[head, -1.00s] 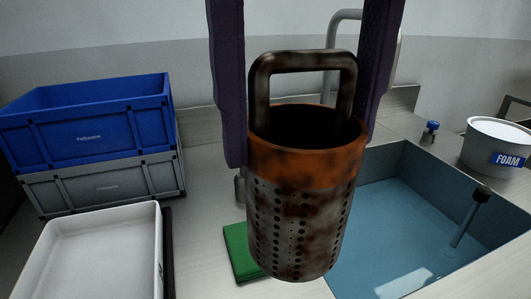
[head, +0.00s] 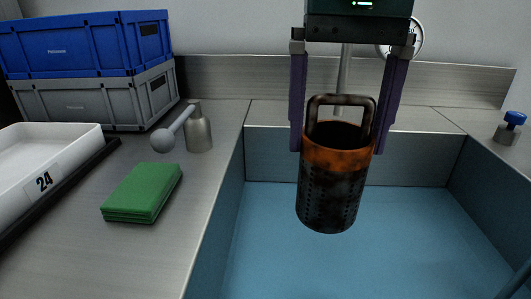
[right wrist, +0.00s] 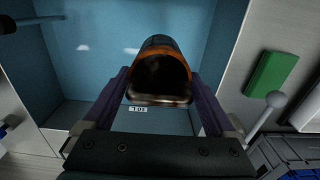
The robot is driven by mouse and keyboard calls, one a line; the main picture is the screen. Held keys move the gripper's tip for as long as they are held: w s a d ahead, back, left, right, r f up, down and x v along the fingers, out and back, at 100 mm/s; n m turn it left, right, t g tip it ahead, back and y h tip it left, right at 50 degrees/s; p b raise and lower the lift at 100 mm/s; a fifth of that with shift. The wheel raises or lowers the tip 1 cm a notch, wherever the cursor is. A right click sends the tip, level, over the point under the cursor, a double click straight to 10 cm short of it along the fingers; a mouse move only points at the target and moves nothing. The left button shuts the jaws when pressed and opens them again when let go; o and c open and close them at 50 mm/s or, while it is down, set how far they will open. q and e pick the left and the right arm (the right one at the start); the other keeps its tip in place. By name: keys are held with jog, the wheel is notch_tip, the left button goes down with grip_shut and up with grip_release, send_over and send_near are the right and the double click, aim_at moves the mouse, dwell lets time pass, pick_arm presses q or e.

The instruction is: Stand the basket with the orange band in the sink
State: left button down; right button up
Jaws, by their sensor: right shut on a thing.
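The dark, rusty perforated basket with the orange band (head: 334,185) hangs upright, with its looped handle on top. It also shows in the right wrist view (right wrist: 162,72), with its open mouth facing the camera. My right gripper (head: 338,150) is shut on the basket, one purple finger on each side at the handle and band. The sink (head: 265,215) is a blue basin; the basket is above it, within its outline in the head view. How far the basket's base is from the sink floor is hard to tell. My left gripper is not in view.
Left of the sink are a green pad (head: 142,192), a metal piece with a ball-ended lever (head: 198,132), and a white tray (head: 45,140). A blue crate (head: 90,45) sits on a grey crate (head: 95,102). A blue-capped fitting (head: 510,128) stands at right.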

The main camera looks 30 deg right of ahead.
aim_at(328, 191)
notch_tip(328, 191, down, 20)
jog(key=b, duration=0.5)
jog(key=shift+f+b, duration=0.15)
jog(key=shift+b, duration=0.15)
jog(key=shift+d, duration=0.1)
jog(key=o, duration=1)
jog(key=shift+f, duration=0.15)
notch_tip(328, 191, up, 12)
jog(key=p, duration=0.3)
jog(key=shift+r+p, duration=0.2)
jog(key=shift+p, duration=0.2)
